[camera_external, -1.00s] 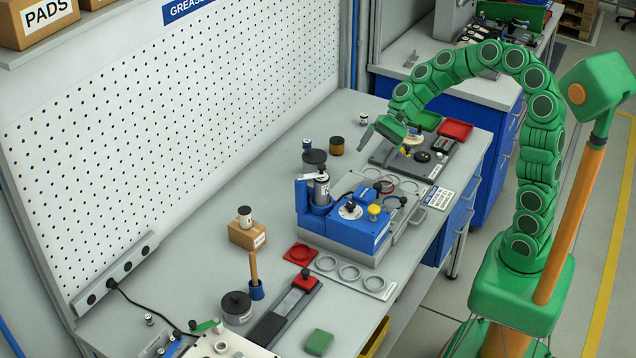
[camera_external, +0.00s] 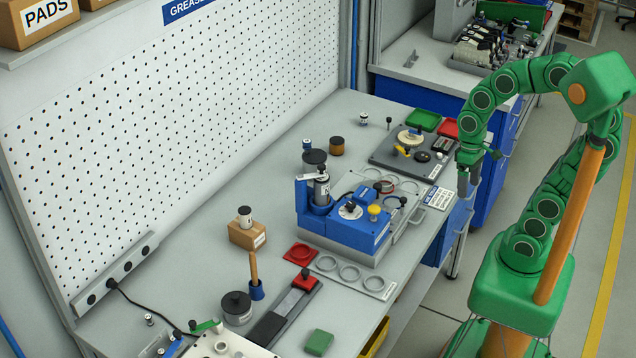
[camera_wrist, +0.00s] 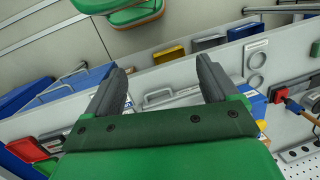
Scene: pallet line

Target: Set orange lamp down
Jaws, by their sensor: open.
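My gripper (camera_external: 463,184) hangs beside the bench's right edge, to the right of the dark fixture board (camera_external: 385,154). In the wrist view its two dark fingers (camera_wrist: 158,88) stand wide apart with nothing between them. On the board, a small orange-yellow piece (camera_external: 402,151) lies by a pale disc, with black parts beside it. It could be the orange lamp, but it is too small to tell for sure. A yellow-orange knob (camera_external: 374,209) also stands on the blue machine (camera_external: 357,230). My gripper touches neither.
A white label card (camera_external: 439,197) lies near the bench's right edge. Ring plates, jars and a box stand farther along the bench. A blue cabinet (camera_external: 500,150) stands behind the bench.

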